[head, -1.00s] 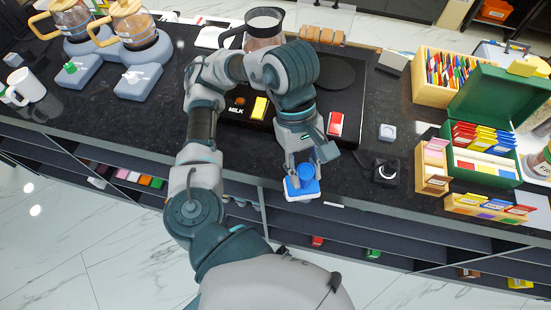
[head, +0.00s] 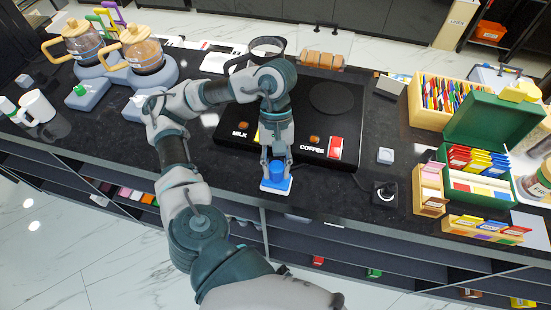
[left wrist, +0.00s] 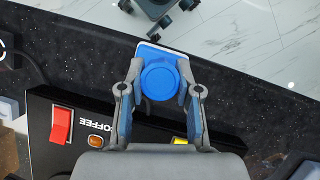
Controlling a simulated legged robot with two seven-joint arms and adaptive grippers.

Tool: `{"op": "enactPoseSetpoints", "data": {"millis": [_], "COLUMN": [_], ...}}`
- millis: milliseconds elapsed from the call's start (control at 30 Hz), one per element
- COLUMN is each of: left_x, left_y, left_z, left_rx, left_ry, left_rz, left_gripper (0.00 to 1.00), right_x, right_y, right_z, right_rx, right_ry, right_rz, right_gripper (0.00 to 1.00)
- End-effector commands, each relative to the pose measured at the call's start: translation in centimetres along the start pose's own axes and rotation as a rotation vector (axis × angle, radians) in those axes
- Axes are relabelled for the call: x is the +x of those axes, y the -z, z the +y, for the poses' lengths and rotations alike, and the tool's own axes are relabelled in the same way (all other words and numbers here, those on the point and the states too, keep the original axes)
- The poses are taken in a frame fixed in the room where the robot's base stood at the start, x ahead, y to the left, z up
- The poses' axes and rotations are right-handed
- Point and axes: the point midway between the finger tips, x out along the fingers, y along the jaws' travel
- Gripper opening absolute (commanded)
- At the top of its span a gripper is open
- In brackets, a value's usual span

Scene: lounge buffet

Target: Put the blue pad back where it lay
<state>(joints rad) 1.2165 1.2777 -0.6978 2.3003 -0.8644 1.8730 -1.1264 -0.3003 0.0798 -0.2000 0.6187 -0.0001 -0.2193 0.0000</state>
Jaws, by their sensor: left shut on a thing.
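The blue pad (head: 276,178) has a round blue knob on top and a pale base. My left gripper (head: 277,160) is shut on it near the front edge of the dark counter (head: 335,190). In the left wrist view the knob (left wrist: 160,80) sits between the two fingers of the gripper (left wrist: 159,95), and the pale base shows past it. I cannot tell whether the base touches the counter. My right gripper is not in view.
The black warmer (head: 235,142) marked MILK and COFFEE lies just behind the pad, with a red switch (head: 336,147). A small black stand (head: 384,193) and wooden boxes (head: 429,189) are to the right. Coffee pots (head: 140,56) stand at left. Counter left of the pad is clear.

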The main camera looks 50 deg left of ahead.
Motion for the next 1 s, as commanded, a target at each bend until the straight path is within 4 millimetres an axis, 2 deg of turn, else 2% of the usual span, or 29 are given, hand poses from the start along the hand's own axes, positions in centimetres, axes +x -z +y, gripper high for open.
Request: {"op": "enactPoseSetpoints", "data": {"millis": [100,200,267,500,867,900,1000], "left_x": [-0.9,-1.1,-1.1,1.8,2.3,2.3,2.2], "left_y": [2.1,3.0,3.3,4.6,4.9,4.9,4.9], "left_z": [0.0,0.1,0.1,0.0,0.0,0.0,0.0], "left_rx": [-0.003,0.000,0.001,0.000,0.002,0.002,0.002], "left_ry": [-0.002,0.000,0.001,0.001,-0.002,-0.001,-0.001], "left_rz": [-0.001,0.000,0.001,0.001,0.000,0.000,0.000], "left_gripper": [0.00,0.00,0.00,0.00,0.00,0.35,0.58], "right_x": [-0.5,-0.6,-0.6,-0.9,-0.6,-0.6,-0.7], "right_y": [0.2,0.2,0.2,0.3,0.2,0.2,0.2], "right_z": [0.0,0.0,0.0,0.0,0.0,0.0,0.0], "right_rx": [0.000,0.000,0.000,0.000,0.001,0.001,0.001], "right_ry": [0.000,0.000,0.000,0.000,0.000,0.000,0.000], "right_rz": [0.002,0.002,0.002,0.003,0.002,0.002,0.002], "right_gripper": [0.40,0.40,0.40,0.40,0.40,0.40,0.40]}}
